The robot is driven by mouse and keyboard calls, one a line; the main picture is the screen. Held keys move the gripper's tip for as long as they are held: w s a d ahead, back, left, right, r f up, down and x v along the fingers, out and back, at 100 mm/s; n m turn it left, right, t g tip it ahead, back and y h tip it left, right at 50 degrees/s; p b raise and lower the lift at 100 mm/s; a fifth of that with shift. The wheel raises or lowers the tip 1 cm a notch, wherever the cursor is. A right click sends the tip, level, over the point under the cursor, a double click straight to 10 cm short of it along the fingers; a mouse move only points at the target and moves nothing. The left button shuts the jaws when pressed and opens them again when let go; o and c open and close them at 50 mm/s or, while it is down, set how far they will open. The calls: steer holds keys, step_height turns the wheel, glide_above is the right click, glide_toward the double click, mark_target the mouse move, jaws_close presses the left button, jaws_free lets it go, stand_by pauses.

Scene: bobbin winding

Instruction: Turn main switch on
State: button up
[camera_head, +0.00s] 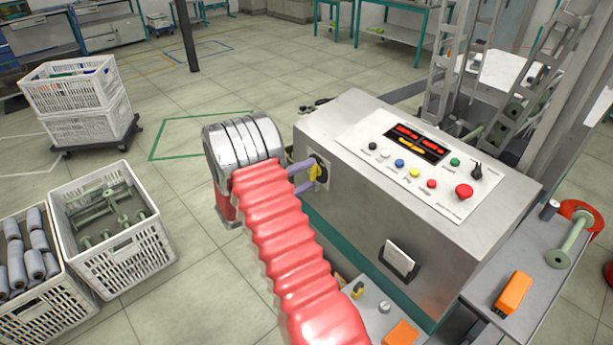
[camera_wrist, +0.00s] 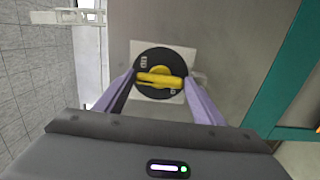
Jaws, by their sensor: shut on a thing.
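The main switch (camera_wrist: 160,76) is a yellow rotary handle on a round black plate, on the side of the grey machine cabinet. In the wrist view the handle lies nearly level across the plate, between my two purple fingers. My gripper (camera_wrist: 160,80) is shut on the handle. In the head view the switch (camera_head: 318,172) is partly hidden by my gripper (camera_head: 308,178), which reaches it from the left. The marks on the plate are too small to read surely.
The cabinet top has a control panel (camera_head: 420,165) with coloured buttons, a lit red display and a red mushroom button (camera_head: 464,191). White crates (camera_head: 112,225) stand on the floor at left. A shelf with orange objects (camera_head: 513,292) is at right.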

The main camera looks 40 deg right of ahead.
steer(key=shift+s+f, duration=0.1)
steer(key=shift+f, duration=0.15)
steer(key=o, duration=1.1)
steer(key=shift+c, duration=0.2)
steer(key=a, duration=0.8)
steer(key=shift+w+r, duration=0.2)
steer(key=shift+w, duration=0.1)
